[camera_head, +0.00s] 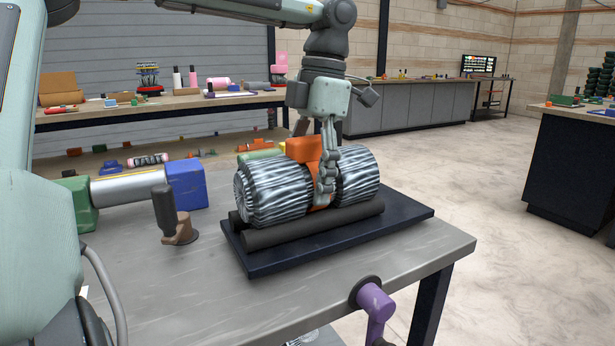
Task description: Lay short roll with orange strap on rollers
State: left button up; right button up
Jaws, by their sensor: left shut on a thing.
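The short roll (271,194) is a silvery, wire-textured cylinder with an orange strap (304,149) around its middle. It lies on its side on the dark rollers (312,224), which sit on a dark flat base (402,216). The roll appears to touch the rollers. My left gripper (325,188) comes down from above and is shut on the roll at the strap. Its fingers hide part of the strap and the roll's middle. My right gripper is out of view.
The rollers stand on a grey workbench (190,290). A purple crank (375,301) sticks out at the front edge. The bench's front left is clear.

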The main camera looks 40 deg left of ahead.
pick_arm(q)
jog(key=shift+f, duration=0.15)
jog(key=o, duration=1.8)
jog(key=shift+f, duration=0.1)
jog(key=r, duration=0.4)
jog(key=w+r, duration=0.1)
jog(key=r, duration=0.7)
jog(key=shift+w+d, duration=0.3)
jog(key=shift+w, duration=0.1)
